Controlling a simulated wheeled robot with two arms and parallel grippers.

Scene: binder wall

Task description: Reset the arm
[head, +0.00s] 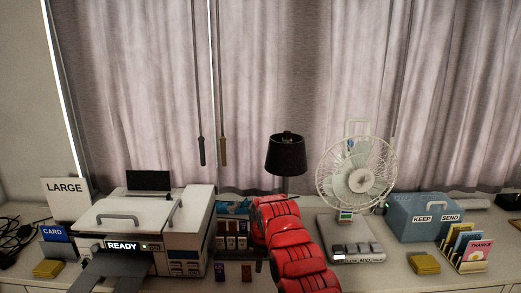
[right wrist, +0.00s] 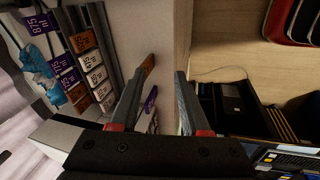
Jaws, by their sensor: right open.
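My right arm (head: 290,240) is red and rises from the bottom middle of the head view, bent over the desk in front of the binder rack. Its gripper is mostly hidden behind the arm there. In the right wrist view my right gripper (right wrist: 160,74) is open, with its two grey fingers apart. Nothing is held between them. Small orange and purple labels show beyond the fingers, near a pale panel edge. My left gripper is in neither view.
A white printer (head: 150,222) marked READY stands left of the arm. Labelled binders (head: 232,243) sit beside it. A fan (head: 355,178), black lamp (head: 286,153) and blue KEEP/SEND box (head: 424,218) stand behind or right. A CARD holder (head: 56,238) is far left.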

